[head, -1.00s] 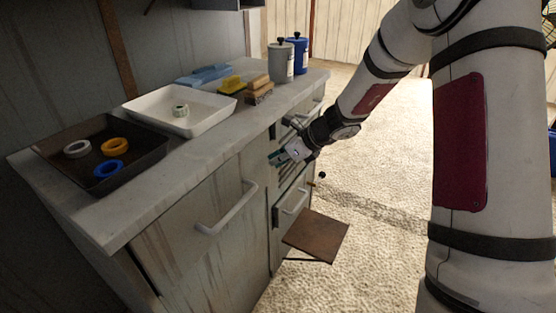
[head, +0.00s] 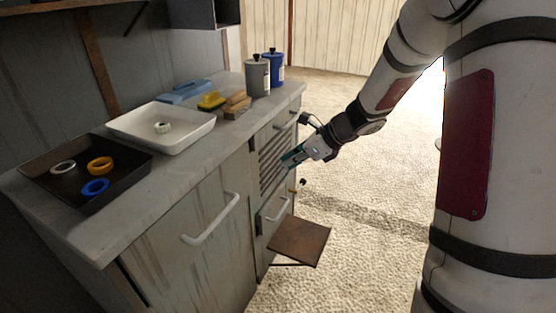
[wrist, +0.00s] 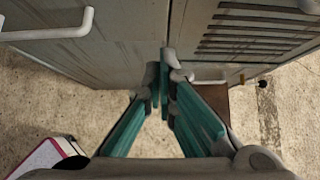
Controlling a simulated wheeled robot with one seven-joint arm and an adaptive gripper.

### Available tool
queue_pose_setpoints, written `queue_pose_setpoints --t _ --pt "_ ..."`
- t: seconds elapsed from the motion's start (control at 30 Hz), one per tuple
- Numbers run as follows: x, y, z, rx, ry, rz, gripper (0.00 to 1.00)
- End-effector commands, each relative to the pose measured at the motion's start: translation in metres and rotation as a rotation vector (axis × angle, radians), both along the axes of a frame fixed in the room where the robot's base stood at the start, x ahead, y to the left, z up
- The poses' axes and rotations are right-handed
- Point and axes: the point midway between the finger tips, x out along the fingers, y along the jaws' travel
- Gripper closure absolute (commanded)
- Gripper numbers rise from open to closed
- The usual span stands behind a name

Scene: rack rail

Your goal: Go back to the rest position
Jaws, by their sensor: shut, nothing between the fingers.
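My gripper (head: 292,159) is in front of the cabinet's slatted vent panel (head: 273,162) in the head view. In the wrist view, the teal fingers of my gripper (wrist: 164,82) meet at their tips with nothing held between them. Behind the tips are the cabinet front and a vertical gap between its panels. Whether the fingertips touch the cabinet front cannot be told.
The counter holds a dark tray (head: 130,179) with several rings, a white tray (head: 205,128) with a pale ring, a yellow object (head: 211,100), wooden blocks (head: 237,107) and two canisters. A brown shelf (head: 300,240) juts out low. Floor (head: 370,190) is clear rightward.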

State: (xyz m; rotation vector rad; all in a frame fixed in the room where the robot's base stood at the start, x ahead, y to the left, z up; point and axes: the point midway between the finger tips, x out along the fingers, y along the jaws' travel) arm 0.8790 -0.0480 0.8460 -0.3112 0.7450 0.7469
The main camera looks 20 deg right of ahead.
Motion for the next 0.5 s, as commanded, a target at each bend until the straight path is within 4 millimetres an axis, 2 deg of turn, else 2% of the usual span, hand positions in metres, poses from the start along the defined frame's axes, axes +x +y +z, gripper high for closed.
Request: queue_pose_setpoints --t 0.17,0.27,0.37,0.5 --pt "-0.003 0.000 0.004 -0.005 -0.003 0.008 1.00" --pt "-0.012 0.010 0.016 -0.038 -0.028 0.078 1.00" --pt "-0.033 0.031 0.039 -0.113 -0.082 0.227 1.00" --pt "-0.084 0.065 0.075 -0.259 -0.179 0.527 1.00"
